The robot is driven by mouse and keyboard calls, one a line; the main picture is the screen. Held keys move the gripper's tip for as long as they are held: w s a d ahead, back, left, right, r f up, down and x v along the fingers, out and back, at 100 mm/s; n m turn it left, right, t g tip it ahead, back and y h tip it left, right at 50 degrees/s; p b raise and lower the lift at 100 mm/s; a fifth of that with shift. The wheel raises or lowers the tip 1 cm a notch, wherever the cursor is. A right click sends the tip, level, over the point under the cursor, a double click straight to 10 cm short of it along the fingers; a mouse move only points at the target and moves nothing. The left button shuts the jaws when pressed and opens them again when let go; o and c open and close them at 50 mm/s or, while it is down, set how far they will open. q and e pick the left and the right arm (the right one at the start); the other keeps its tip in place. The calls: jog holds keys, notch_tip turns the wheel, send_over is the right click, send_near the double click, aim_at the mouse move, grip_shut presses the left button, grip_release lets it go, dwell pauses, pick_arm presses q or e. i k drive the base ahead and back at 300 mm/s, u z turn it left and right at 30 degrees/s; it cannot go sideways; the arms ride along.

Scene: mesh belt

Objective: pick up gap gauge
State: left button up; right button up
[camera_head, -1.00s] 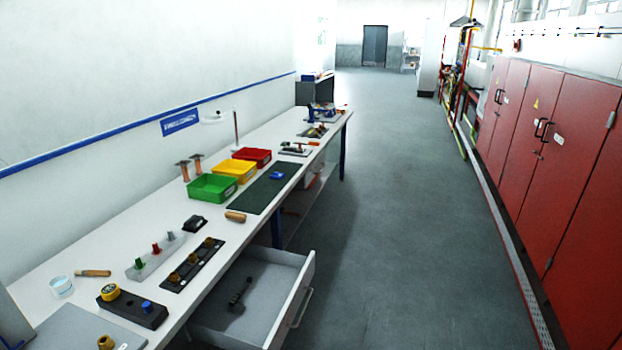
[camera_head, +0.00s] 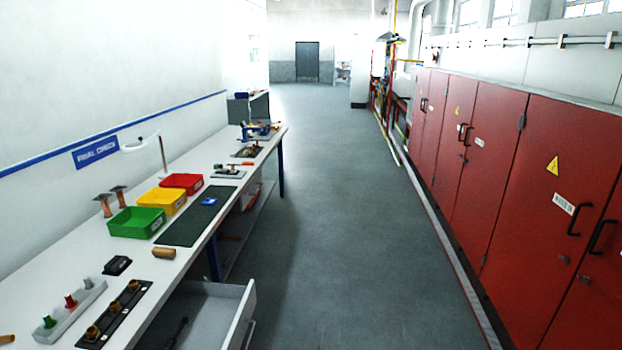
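I cannot tell for sure which object is the gap gauge. A thin dark tool (camera_head: 177,333) lies in the open drawer (camera_head: 205,310) at the bottom of the view, partly cut off by the lower edge. A small blue item (camera_head: 209,201) lies on the dark green mat (camera_head: 186,222) on the workbench. A small black block (camera_head: 117,266) sits on the bench nearer to me. Neither of my grippers is in view.
The long white workbench (camera_head: 75,255) runs along the left wall, with green (camera_head: 136,222), yellow (camera_head: 166,201) and red (camera_head: 181,183) bins. Several red cabinets (camera_head: 495,170) line the right side. The grey floor aisle (camera_head: 345,240) between them is clear.

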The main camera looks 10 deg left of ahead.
aim_at(210, 202)
jog(key=i, duration=5.75)
